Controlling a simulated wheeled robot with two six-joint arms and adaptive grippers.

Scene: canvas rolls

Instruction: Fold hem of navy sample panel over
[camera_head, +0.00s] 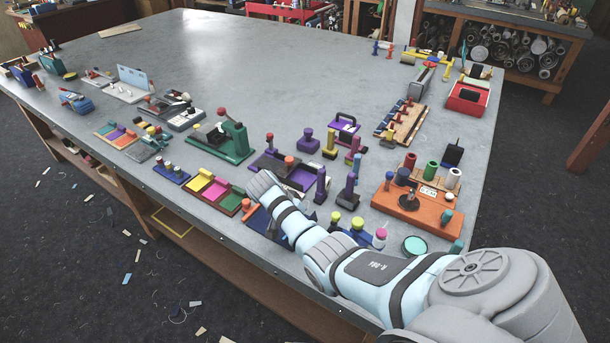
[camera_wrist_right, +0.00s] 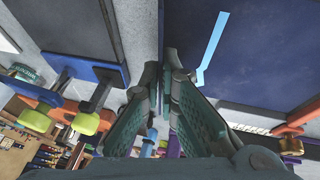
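A navy panel (camera_wrist_right: 240,45) fills the upper right of the right wrist view. A light blue strip (camera_wrist_right: 213,45) lies on it, bent near its lower end. In the head view, a navy piece (camera_head: 258,221), apparently the same panel, lies near the table's front edge, partly hidden by my right arm. My right gripper (camera_wrist_right: 162,68) has its fingertips at the panel's left edge, with a narrow gap between them. I cannot tell whether they pinch the edge. In the head view my arm hides the fingertips. My left gripper is not in view.
A tray of yellow, magenta and green blocks (camera_head: 215,190) lies left of my right wrist. A green press (camera_head: 229,142) stands behind it. The table's (camera_head: 180,50) far left is mostly clear.

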